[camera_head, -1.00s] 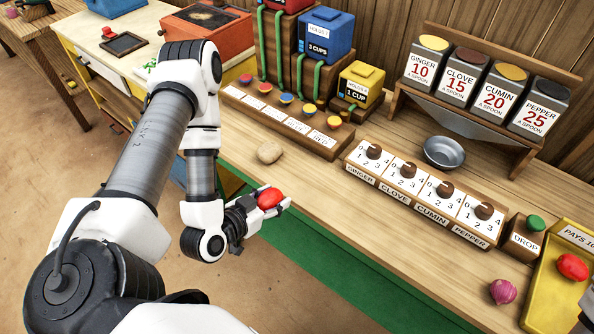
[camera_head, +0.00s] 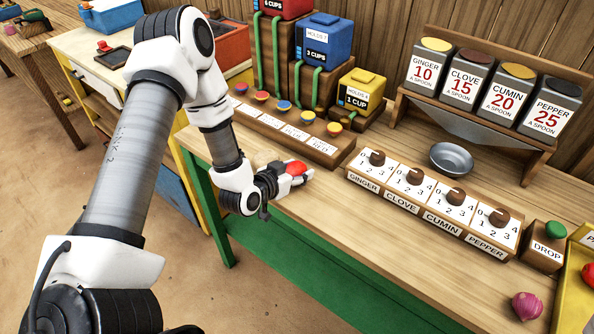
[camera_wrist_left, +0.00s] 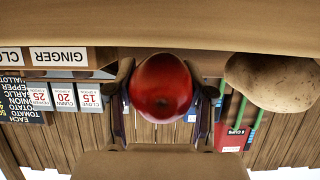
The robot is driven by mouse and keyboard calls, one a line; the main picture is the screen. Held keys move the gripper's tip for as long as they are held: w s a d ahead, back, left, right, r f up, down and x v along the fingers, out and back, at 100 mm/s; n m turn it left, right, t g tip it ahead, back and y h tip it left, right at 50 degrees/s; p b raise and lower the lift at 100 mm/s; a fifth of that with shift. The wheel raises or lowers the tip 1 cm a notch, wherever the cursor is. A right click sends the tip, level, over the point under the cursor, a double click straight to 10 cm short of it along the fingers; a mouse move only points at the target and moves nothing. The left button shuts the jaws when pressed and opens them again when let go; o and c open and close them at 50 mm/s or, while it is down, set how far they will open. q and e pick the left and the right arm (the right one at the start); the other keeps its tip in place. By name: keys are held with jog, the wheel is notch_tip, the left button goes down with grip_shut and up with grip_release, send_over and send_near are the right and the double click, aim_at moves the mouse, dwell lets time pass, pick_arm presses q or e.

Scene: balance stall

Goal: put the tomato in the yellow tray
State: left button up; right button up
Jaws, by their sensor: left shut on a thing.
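My left gripper (camera_head: 298,173) is shut on a red tomato (camera_head: 296,168) at the front-left part of the wooden counter. In the left wrist view the tomato (camera_wrist_left: 160,86) sits between the two dark fingers. The yellow tray (camera_head: 570,302) is at the far right edge of the head view, partly cut off, well away from the gripper. Another red, round thing (camera_head: 588,273) lies in it. My right gripper is not in view.
A potato (camera_wrist_left: 275,82) shows close beside the fingers in the wrist view. A spice dial panel (camera_head: 425,222), a green-topped DROP box (camera_head: 546,247) and a pink onion (camera_head: 526,306) lie between gripper and tray. A metal bowl (camera_head: 451,158) stands behind the dials.

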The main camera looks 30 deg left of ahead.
pick_arm(q)
jog(key=shift+w+f, duration=0.15)
jog(key=shift+f, duration=0.3)
jog(key=shift+f, duration=0.1)
jog(key=o, duration=1.2)
